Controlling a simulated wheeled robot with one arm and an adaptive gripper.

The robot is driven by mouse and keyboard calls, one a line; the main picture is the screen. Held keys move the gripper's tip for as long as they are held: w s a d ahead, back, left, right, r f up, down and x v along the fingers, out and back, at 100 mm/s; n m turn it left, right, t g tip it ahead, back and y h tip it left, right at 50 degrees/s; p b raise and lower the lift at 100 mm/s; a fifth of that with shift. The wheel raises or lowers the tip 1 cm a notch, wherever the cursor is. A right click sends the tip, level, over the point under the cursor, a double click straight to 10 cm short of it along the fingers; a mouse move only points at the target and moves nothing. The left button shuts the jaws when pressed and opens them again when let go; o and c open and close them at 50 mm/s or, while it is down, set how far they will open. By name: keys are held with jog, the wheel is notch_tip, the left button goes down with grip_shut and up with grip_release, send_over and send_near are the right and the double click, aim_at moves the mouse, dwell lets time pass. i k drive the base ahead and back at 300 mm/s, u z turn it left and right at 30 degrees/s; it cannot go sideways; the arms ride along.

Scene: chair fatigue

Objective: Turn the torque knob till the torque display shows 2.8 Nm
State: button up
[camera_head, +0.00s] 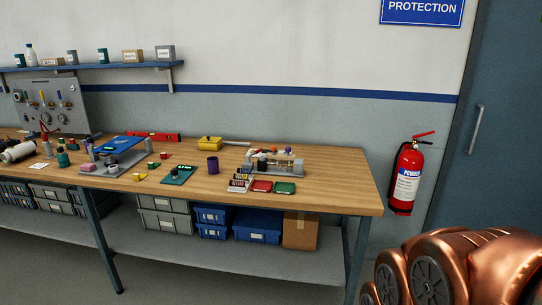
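I cannot make out the torque knob or the torque display for certain at this distance, and no reading is legible. A small dark green panel (179,174) with tiny parts on it lies near the front middle of the workbench. A grey fixture (273,161) with several small parts stands at the bench's right end. A grey base plate (113,163) with small parts lies further left. My copper-coloured arm shows at the bottom right, apart from the bench. My gripper is not in view.
The wooden workbench (335,182) holds a purple cup (213,165), a yellow box (209,143), and red (261,186) and green (285,188) trays. Bins fill the lower shelf. A fire extinguisher (407,178) hangs right of the bench, beside a door (505,130). The bench's right front corner is bare.

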aim_at(174, 172)
jog(key=u, duration=0.65)
jog(key=i, duration=0.7)
jog(key=u, duration=0.55)
jog(key=i, duration=1.25)
jog(key=z, duration=0.65)
jog(key=k, duration=0.5)
jog(key=u, duration=0.7)
jog(key=i, duration=0.7)
jog(key=u, duration=0.35)
